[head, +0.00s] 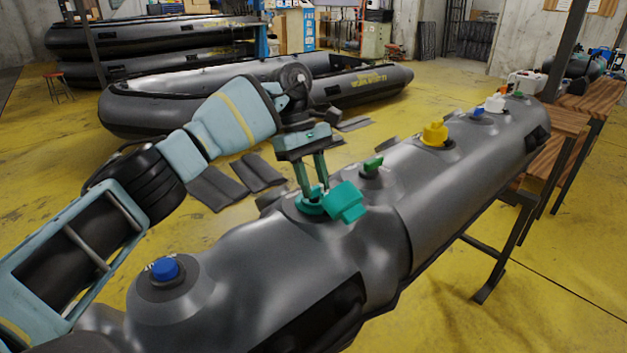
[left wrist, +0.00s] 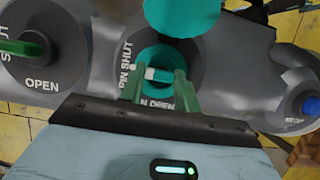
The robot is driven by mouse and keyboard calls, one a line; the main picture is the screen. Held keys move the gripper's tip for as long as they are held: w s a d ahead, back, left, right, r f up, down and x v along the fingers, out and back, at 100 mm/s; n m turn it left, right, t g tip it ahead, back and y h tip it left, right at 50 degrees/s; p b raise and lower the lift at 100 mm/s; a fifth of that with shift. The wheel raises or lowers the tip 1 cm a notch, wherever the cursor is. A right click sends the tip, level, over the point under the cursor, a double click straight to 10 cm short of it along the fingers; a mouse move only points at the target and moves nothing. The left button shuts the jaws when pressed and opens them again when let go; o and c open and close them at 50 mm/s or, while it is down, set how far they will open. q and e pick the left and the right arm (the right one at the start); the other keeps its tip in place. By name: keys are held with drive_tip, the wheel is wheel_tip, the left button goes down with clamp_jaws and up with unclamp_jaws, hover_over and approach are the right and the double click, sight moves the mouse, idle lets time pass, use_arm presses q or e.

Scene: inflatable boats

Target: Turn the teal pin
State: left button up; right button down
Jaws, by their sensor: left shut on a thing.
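The teal valve (head: 308,206) sits on top of the grey boat tube, its teal cap (head: 347,202) swung open to the right side. In the left wrist view the teal pin (left wrist: 154,74) is a short bar with a pale end, lying roughly crosswise in the teal valve. The pale end points left, towards the "PIN SHUT" lettering; "OPEN" lettering is below. My left gripper (head: 312,192) reaches down from above, its two green fingers (left wrist: 158,92) shut on the teal pin. The fingers partly hide the pin and lettering. My right gripper is not in view.
A green valve (head: 372,164), yellow cap (head: 434,133) and more small caps run along the tube to the far right. A blue cap (head: 165,268) is nearer, at left. A wooden bench (head: 550,130) stands at right. Another boat (head: 250,95) lies behind.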

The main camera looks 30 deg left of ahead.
use_arm(q)
drive_tip(key=shift+r, duration=0.1)
idle(0.3)
drive_tip(key=o, duration=1)
drive_tip(key=shift+v, duration=3.9)
drive_tip(key=shift+w, duration=0.1)
